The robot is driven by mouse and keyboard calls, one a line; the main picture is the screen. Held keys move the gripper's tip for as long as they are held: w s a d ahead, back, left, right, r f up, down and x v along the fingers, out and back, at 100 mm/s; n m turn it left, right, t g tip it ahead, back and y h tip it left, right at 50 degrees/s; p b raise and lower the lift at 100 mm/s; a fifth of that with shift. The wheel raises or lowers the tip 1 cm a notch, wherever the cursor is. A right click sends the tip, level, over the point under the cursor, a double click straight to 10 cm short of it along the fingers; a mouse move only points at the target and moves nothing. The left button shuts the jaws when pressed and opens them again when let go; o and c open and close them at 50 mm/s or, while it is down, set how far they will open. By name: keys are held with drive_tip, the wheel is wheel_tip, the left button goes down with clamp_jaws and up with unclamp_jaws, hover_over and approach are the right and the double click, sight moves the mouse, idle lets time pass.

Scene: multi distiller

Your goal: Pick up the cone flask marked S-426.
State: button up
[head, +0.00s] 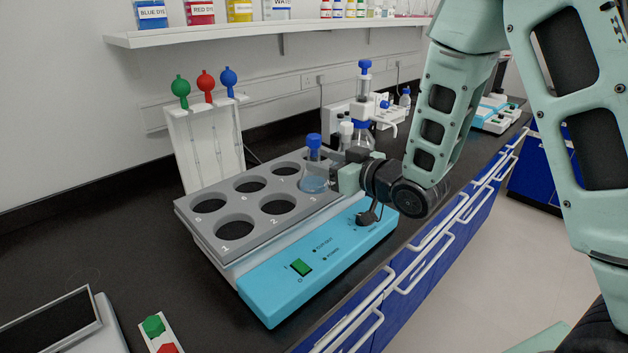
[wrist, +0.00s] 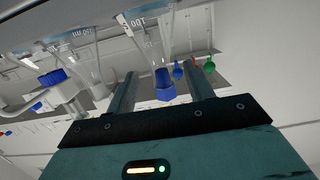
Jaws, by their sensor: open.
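A clear cone flask (head: 314,184) with a blue stopper (head: 313,143) and some blue liquid stands upright at the right end of the grey rack (head: 190,205), in the front row. My gripper (head: 340,178) is level beside it, close on its right side in the head view. In the wrist view, which looks upside down, my gripper (wrist: 161,72) is open, with the blue stopper (wrist: 163,84) and the flask's neck showing between its two fingers. Contact cannot be told. The mark S-426 is not readable. The fingertips are partly hidden behind the flask in the head view.
The rack's several other visible holes are empty. Blue-capped glassware (head: 363,130) and white apparatus stand just behind my gripper. A white pipette stand (head: 203,140) with coloured bulbs is at the back left. A shelf (head: 270,32) with bottles runs above.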

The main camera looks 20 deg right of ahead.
sight(318, 158)
drive_tip(key=p+x, duration=0.1)
drive_tip(key=x, duration=0.3)
drive_tip(key=shift+w+a, duration=0.1)
drive_tip(key=shift+w, duration=0.15)
drive_tip(key=shift+r, duration=0.1)
clamp_jaws()
